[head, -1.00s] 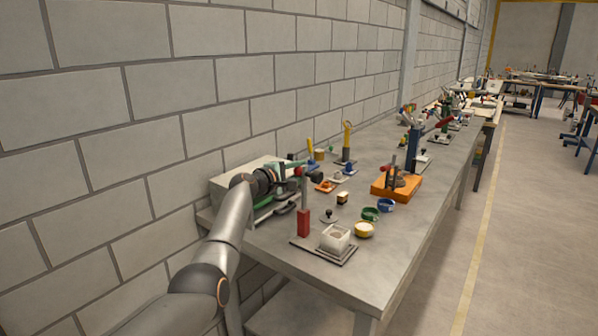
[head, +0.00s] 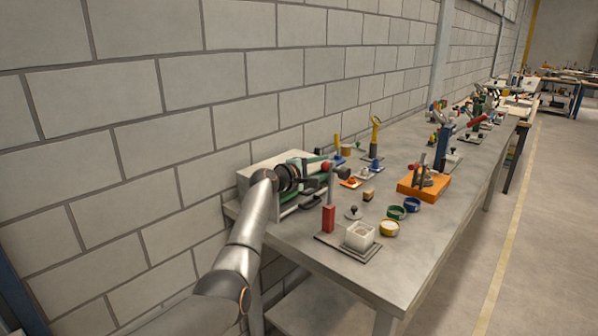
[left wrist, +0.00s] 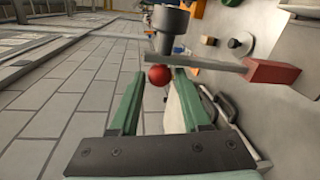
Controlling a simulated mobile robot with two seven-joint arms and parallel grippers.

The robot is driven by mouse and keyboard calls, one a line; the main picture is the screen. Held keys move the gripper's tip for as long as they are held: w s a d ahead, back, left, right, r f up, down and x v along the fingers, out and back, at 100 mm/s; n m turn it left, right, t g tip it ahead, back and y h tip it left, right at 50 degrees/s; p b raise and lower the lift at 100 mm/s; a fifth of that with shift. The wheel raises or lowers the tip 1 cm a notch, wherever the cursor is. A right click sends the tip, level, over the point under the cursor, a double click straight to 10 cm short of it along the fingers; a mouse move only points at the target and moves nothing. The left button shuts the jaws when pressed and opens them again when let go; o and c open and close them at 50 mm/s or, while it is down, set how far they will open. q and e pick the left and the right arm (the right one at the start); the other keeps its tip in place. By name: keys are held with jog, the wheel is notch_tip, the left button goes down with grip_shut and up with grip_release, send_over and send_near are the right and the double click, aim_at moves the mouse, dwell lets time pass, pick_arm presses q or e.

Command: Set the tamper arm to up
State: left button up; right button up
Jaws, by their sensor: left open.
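The sandbed is a pale open box (head: 360,236) of sand on a dark baseplate near the table's front corner. Beside it stands a red-based post (head: 328,218) with a thin grey upper part. My left gripper (head: 314,171), with green fingers, is open at the knob. In the left wrist view the knob lies between or just past the fingertips (left wrist: 158,78); contact cannot be told. My right gripper is not in view.
A pale box-shaped device (head: 262,174) stands behind my gripper against the block wall. An orange block (head: 424,187) is farther back. The aisle at right is clear.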

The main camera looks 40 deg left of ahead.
pick_arm(q)
jog(key=s+a+r, duration=0.1)
jog(key=s, duration=0.9)
jog(key=shift+s+r, duration=0.25)
jog(key=shift+r, duration=0.1)
jog(key=s+d+f+m+g, duration=0.1)
jog(key=s+d+f+m, duration=0.25)
jog(key=f, duration=0.55)
jog(key=s+d+f+m+g+y, duration=0.1)
jog(key=s+d+f+m+g, duration=0.2)
jog(key=f, duration=0.6)
jog(key=s+d+f+m, duration=0.3)
jog(key=d+f, duration=0.2)
jog(key=f, duration=0.4)
jog(key=s+d+f+m+g, duration=0.1)
jog(key=s+d+f+m, duration=0.3)
jog(key=s+d, duration=0.2)
jog(key=s+d+f+m+g+h, duration=0.1)
jog(key=s+d+f+m, duration=0.3)
jog(key=s, duration=0.7)
jog(key=s+d+f+m+h, duration=0.1)
jog(key=s+d+f+m, duration=0.3)
jog(key=s+d, duration=0.4)
jog(key=shift+s+f+g, duration=0.4)
jog(key=shift+f, duration=0.15)
